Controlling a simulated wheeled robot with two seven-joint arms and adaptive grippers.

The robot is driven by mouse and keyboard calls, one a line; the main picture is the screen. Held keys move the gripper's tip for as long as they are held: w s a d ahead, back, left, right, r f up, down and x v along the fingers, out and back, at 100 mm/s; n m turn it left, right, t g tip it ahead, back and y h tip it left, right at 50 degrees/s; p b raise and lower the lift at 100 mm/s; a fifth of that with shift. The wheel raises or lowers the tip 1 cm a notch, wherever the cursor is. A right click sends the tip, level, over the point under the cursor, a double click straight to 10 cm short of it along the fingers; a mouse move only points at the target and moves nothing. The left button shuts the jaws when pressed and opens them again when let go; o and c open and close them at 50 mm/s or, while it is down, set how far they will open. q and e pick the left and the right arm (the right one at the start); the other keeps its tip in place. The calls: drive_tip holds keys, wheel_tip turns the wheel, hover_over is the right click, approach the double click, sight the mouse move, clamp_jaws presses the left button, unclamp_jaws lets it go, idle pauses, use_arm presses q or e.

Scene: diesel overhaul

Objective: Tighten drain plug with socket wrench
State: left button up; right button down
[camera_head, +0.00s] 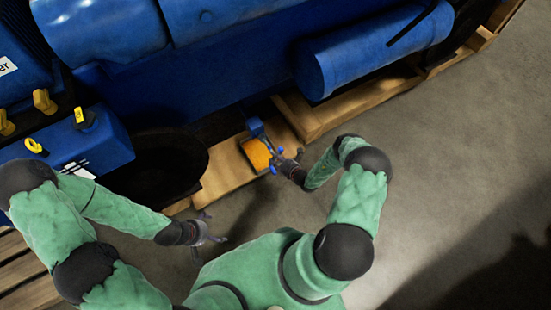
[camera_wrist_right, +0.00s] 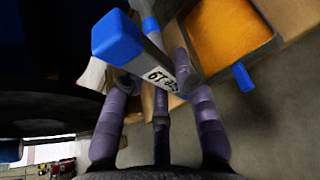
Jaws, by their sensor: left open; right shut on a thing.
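My right gripper (camera_head: 287,160) is shut on the socket wrench (camera_wrist_right: 140,48), which has a grey body, a bright blue end and dark printed figures. In the right wrist view, the wrench runs between the purple-grey fingers, its blue end pointing up and left. In the head view, my right gripper is beside an orange-filled tray, in front of the blue engine (camera_head: 215,75). My left gripper (camera_head: 210,232) is open and empty, low over the floor near the dark round pan. I cannot make out the drain plug in either view.
The orange-filled tray (camera_head: 257,153) lies on the wooden pallet (camera_head: 225,175); it also shows in the right wrist view (camera_wrist_right: 222,40). A dark round pan (camera_head: 165,165) sits left of it. A blue cylinder (camera_head: 370,50) overhangs the pallet. Grey floor is clear at right.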

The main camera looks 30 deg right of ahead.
drive_tip(key=c, duration=1.7)
unclamp_jaws()
drive_tip(key=shift+d, duration=0.15)
drive_tip(key=shift+c, duration=0.2)
clamp_jaws()
drive_tip(key=shift+s+p, duration=0.3)
drive_tip(key=shift+s, duration=1.45)
drive_tip(key=s, duration=0.6)
drive_tip(key=shift+d+p, duration=0.2)
drive_tip(key=shift+p, duration=0.25)
